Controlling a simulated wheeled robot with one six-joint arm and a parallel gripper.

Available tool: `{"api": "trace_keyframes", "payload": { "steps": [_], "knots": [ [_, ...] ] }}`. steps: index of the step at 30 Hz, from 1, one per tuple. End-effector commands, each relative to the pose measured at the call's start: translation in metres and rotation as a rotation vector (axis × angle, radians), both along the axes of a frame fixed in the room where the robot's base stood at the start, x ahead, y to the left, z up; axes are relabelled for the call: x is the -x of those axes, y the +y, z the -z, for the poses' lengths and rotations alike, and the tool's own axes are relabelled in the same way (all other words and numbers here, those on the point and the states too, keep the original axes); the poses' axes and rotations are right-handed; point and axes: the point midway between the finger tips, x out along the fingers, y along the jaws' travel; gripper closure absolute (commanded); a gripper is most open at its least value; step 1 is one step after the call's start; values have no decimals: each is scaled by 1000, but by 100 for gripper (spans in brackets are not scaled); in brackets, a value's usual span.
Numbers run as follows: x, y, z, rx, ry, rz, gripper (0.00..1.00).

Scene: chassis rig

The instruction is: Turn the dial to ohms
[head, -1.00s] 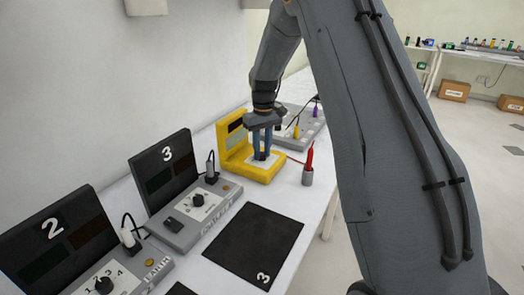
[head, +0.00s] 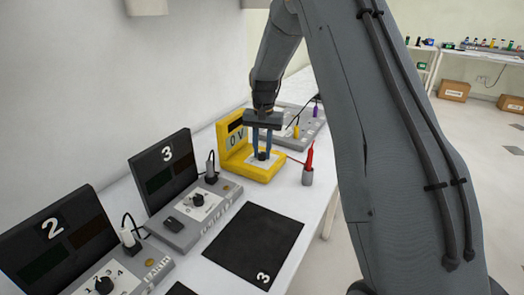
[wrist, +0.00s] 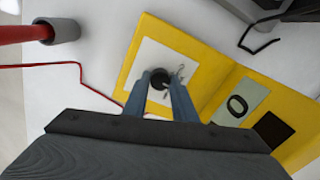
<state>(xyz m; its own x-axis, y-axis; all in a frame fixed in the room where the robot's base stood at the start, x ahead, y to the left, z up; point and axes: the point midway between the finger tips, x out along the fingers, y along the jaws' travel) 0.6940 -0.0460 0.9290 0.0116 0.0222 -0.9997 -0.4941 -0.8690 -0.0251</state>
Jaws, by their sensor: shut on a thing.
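In the wrist view the fingertips (wrist: 159,92) are at both sides of the dial (wrist: 158,78). Small marks show beside the dial but are too small to read, so I cannot tell which one it points to.
A red probe (head: 309,155) stands in a grey holder right of the meter, its red lead running to the meter. Station 3 (head: 165,165) and station 2 (head: 58,235) stand nearer. A grey panel with coloured plugs (head: 298,125) lies behind. A black mat (head: 254,240) lies in front.

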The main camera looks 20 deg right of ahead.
Motion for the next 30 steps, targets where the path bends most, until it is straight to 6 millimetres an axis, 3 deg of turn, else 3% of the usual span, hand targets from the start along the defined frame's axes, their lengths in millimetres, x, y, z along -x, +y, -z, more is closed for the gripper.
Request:
{"api": "trace_keyframes", "payload": {
  "steps": [18,30],
  "knots": [
    [-1,0,-2,-1,-4,550,98],
    [-1,0,-2,0,-4,741,98]
  ]
}}
